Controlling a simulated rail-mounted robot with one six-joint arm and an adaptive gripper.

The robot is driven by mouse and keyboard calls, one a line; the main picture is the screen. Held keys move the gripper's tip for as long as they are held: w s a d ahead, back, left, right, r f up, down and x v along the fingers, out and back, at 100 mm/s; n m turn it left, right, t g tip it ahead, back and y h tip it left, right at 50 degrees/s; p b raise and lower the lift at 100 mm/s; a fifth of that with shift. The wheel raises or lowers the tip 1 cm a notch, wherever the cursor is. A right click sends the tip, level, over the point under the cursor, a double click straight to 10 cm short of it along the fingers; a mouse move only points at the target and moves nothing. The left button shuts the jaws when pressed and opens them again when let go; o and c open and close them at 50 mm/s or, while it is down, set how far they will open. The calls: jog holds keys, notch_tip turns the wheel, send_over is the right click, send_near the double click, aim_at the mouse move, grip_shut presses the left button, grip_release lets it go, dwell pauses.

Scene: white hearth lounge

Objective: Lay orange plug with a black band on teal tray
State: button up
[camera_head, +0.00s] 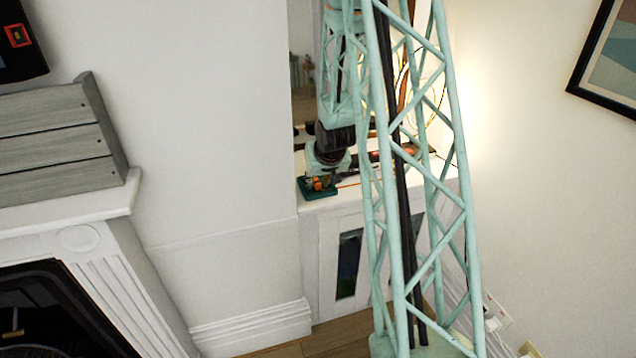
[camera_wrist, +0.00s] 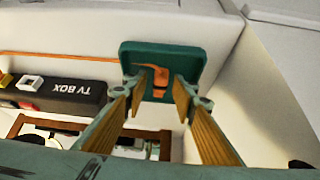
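The teal tray (camera_wrist: 191,57) lies on a white surface at the top middle of the wrist view. In the head view the tray (camera_head: 320,195) sits at the front edge of a white cabinet top. The orange plug (camera_wrist: 158,75) rests over the tray, with an orange cord running left from it. In the head view the plug (camera_head: 317,184) is small, and I cannot make out its black band. My gripper (camera_wrist: 158,83) has its two fingers apart, one on each side of the plug, with visible gaps. In the head view the fingertips are too small to judge.
A brown-framed object (camera_wrist: 60,127) is nearer. A white wall edge (camera_wrist: 236,70) stands close right of the tray. The cabinet (camera_head: 316,240) front drops below the tray.

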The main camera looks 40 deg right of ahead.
jog(key=shift+r, duration=0.1)
jog(key=shift+s+r, duration=0.1)
jog(key=shift+r, duration=0.1)
jog(key=p+v, duration=0.2)
jog(key=v, duration=0.9)
jog(key=shift+a+r+p, duration=0.2)
jog(key=shift+p, duration=0.2)
jog(key=shift+s, duration=0.1)
